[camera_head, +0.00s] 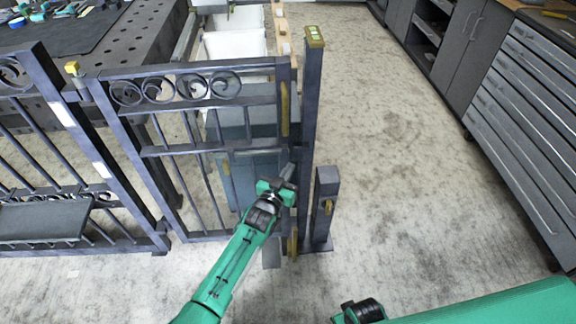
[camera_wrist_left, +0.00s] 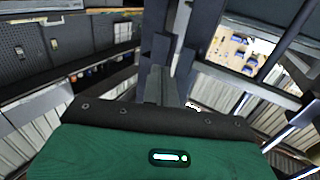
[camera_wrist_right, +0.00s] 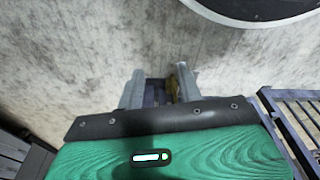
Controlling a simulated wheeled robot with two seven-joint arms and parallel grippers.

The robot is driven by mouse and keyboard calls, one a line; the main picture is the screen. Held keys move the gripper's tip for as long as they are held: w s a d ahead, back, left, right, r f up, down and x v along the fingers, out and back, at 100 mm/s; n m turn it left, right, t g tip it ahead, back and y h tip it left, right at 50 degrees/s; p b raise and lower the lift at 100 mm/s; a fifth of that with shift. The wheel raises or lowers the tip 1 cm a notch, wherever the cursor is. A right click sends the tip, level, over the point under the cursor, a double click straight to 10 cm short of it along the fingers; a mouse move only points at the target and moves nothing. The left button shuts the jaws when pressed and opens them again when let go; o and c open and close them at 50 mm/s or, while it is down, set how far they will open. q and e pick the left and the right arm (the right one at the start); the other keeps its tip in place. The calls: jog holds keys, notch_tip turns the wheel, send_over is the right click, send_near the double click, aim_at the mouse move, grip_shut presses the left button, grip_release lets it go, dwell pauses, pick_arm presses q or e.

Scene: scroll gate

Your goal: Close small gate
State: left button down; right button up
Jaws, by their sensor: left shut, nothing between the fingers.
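The small gate (camera_head: 205,150) is a dark metal frame with a row of scrolls near its top and thin vertical bars. Its free right edge stands close beside a tall dark post (camera_head: 312,120) with a yellowish cap; I cannot tell whether they touch. My left gripper (camera_head: 287,174) is shut and empty, its tip at the gate's right edge close to the post. Its fingers also show in the left wrist view (camera_wrist_left: 155,85), close to dark bars. My right gripper (camera_wrist_right: 159,92) is open and empty above the floor, with a dark post and gold part showing beyond its fingers.
A fence panel (camera_head: 70,225) with scrolls continues at the left. A short post (camera_head: 326,195) stands beside the tall one. White bins (camera_head: 236,45) are behind the gate, drawers (camera_head: 530,110) at the far right. The floor (camera_head: 400,150) right of the posts is clear.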

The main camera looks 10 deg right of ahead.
pick_arm(q)
jog(key=s, duration=0.9)
jog(key=shift+a+f, duration=0.25)
pick_arm(e)
jog(key=shift+w+d+f, duration=0.1)
jog(key=shift+f, duration=0.45)
pick_arm(q)
jog(key=shift+s, duration=0.1)
